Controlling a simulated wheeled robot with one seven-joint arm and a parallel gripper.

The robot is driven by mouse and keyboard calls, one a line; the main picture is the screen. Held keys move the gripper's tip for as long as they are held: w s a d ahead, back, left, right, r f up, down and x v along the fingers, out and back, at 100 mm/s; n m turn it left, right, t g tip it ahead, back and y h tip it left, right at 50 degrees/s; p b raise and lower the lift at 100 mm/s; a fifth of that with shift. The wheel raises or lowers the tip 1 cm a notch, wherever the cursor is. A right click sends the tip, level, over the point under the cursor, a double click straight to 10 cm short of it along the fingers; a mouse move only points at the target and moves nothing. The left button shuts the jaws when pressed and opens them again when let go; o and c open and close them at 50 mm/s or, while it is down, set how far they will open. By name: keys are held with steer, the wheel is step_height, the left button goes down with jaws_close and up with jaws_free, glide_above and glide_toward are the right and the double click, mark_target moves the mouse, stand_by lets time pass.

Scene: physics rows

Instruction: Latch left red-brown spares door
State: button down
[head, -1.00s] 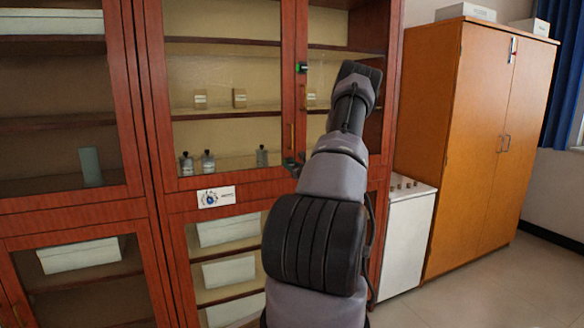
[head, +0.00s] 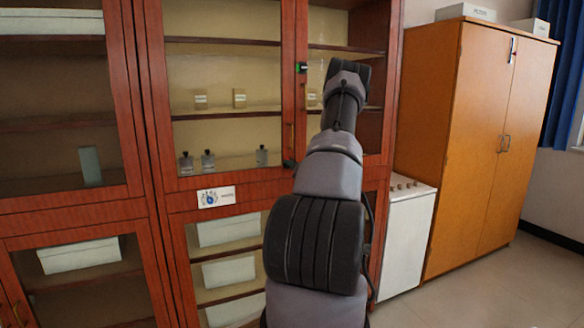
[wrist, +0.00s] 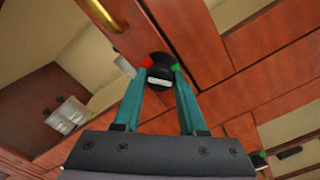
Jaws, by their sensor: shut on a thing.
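The red-brown glazed door (head: 226,183) stands in the middle of the head view and looks closed against its frame. A round black latch knob (wrist: 159,80) with a pale bar sits on the red-brown wood in the wrist view. It has a red mark on its left and a green mark on its right. My gripper (wrist: 161,72) has its two teal fingers shut on this knob, one on each side. In the head view a small dark part of the knob or gripper shows beside my arm; the fingers are mostly hidden there.
A brass handle (wrist: 101,14) is close to the knob. Another latch with a green mark (head: 301,67) is higher on the frame. A low white cabinet (head: 407,240) and an orange-brown cupboard (head: 478,150) stand at the right, with clear floor before them.

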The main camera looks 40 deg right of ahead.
steer(key=shift+m, duration=4.2)
steer(key=shift+c, duration=2.3)
jaws_free()
steer(key=v, duration=1.1)
